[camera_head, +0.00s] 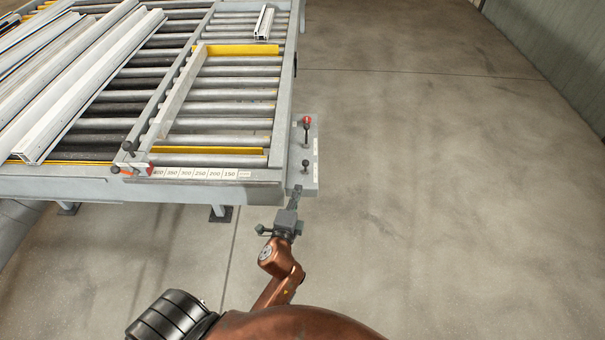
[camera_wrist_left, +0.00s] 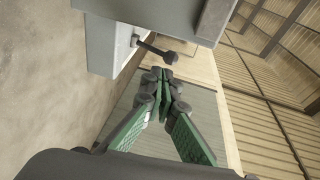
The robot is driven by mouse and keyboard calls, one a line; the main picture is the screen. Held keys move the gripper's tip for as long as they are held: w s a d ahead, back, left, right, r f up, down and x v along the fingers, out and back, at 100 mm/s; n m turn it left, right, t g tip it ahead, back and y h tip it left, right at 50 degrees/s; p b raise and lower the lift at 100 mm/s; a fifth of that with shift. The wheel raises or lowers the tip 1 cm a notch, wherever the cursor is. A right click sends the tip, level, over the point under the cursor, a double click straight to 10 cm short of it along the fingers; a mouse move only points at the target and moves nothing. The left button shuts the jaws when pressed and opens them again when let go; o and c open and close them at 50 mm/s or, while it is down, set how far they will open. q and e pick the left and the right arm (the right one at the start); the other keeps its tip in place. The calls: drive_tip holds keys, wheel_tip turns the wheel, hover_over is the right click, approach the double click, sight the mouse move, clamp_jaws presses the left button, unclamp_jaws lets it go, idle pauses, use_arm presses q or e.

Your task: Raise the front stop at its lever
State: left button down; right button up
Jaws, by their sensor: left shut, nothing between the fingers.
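A grey lever plate (camera_head: 312,150) is fixed at the bench's front right corner. It carries a lever with a black knob (camera_head: 305,163) near the front and a lever with a red knob (camera_head: 307,121) farther back. A yellow bar (camera_head: 207,150), apparently the front stop, lies across the rollers near the front edge. My left gripper (camera_head: 294,193) is shut and empty, just in front of the plate. In the left wrist view, its closed fingertips (camera_wrist_left: 163,76) are close below a black-knobbed lever (camera_wrist_left: 172,58), with a small gap. My right gripper is not in view.
The roller bench (camera_head: 90,185) fills the upper left, with long pale profiles (camera_head: 95,85) on its left part. A second yellow bar (camera_head: 235,50) lies farther back. A small profile piece (camera_head: 264,22) lies at the far end. The concrete floor (camera_head: 440,170) to the right is clear.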

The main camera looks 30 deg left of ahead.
use_arm(q)
drive_tip(key=shift+r+x, duration=0.2)
drive_tip(key=shift+x, duration=1.1)
drive_tip(key=shift+r+x, duration=0.2)
drive_tip(key=shift+x, duration=1.15)
drive_tip(key=shift+r+x, duration=0.2)
drive_tip(key=shift+x, duration=1.1)
